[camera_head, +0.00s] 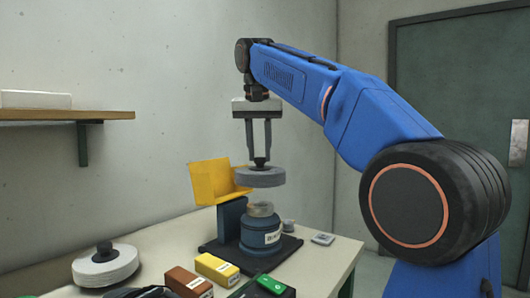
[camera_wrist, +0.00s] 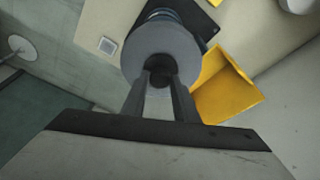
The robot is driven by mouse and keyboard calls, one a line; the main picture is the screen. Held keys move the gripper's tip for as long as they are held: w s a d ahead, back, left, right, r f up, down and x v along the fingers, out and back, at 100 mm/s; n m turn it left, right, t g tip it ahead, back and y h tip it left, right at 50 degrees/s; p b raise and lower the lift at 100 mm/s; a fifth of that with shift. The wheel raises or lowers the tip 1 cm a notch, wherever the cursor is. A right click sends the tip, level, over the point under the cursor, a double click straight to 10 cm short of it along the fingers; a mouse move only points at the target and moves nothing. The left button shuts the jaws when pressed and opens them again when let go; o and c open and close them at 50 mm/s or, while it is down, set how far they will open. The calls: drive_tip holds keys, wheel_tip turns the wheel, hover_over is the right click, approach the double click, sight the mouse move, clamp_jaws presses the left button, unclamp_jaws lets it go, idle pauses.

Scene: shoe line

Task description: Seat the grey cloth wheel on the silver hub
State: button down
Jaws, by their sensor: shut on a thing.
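The grey cloth wheel (camera_head: 260,177) is a flat disc with a dark knob on top, hanging level in the air. My gripper (camera_head: 260,158) is shut on that knob from above. In the wrist view the wheel (camera_wrist: 150,48) lies beyond my gripper's fingertips (camera_wrist: 161,80). The silver hub (camera_head: 260,209) tops a blue round machine with a label, on a dark base plate. The wheel is above the hub with a visible gap and looks roughly over it in the head view. In the wrist view the wheel hides the hub.
A yellow guard (camera_head: 208,180) stands just behind and left of the hub. A white wheel (camera_head: 105,267) with a dark knob lies at the table's left. Brown (camera_head: 188,281) and yellow (camera_head: 217,268) boxes and a green-topped item (camera_head: 272,286) are in front. A small grey plate (camera_head: 322,239) lies right.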

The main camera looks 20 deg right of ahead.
sight(260, 170)
drive_tip(key=shift+f, duration=2.7)
drive_tip(key=shift+s+f, duration=0.1)
drive_tip(key=shift+f, duration=0.5)
drive_tip(key=c, duration=1.7)
unclamp_jaws()
drive_tip(key=shift+o, duration=0.2)
drive_tip(key=shift+v, duration=5.45)
drive_tip(key=shift+s, duration=0.1)
